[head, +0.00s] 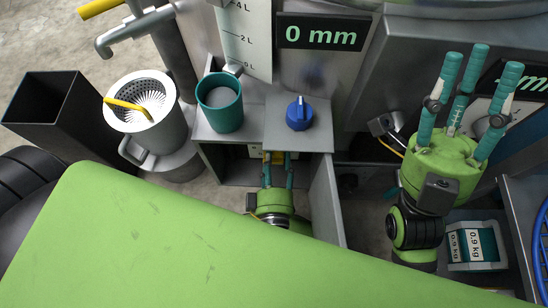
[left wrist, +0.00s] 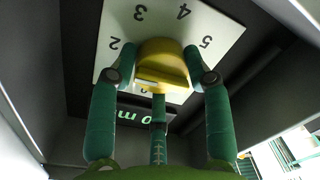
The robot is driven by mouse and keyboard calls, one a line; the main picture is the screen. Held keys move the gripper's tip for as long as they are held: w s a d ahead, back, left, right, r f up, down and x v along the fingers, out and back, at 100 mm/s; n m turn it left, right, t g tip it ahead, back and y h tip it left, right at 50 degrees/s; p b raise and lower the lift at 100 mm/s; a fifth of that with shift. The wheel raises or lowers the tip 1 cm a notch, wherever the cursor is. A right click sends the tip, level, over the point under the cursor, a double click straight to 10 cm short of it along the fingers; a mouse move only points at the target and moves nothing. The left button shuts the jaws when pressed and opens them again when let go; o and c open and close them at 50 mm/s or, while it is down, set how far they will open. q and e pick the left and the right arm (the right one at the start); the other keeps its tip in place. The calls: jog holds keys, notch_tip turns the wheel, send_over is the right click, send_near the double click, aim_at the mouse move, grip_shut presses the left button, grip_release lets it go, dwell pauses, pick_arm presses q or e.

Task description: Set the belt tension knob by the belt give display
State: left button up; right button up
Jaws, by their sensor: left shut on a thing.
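A yellow knob (left wrist: 165,65) sits on a white dial plate (left wrist: 215,35) with the numbers 2 to 5 showing in the left wrist view. My left gripper (left wrist: 158,78) is shut on the knob, with fingers on both sides. Its pointer setting is hidden. In the head view the left gripper (head: 277,170) reaches into an open compartment under a shelf. A black display (head: 320,34) at the top reads 0 mm. A dark strip (left wrist: 135,103) with green characters below the dial is partly covered by my finger. My right gripper (head: 480,75) is open and empty, fingers up.
Packs marked 0.9 kg (head: 474,245) lie lower right.

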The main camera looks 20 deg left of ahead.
pick_arm(q)
jog(key=shift+d+f, duration=0.1)
jog(key=shift+f, duration=0.15)
jog(key=o, duration=1.2)
jog(key=shift+c, duration=0.2)
jog(key=shift+w, duration=0.1)
jog(key=shift+r, duration=0.1)
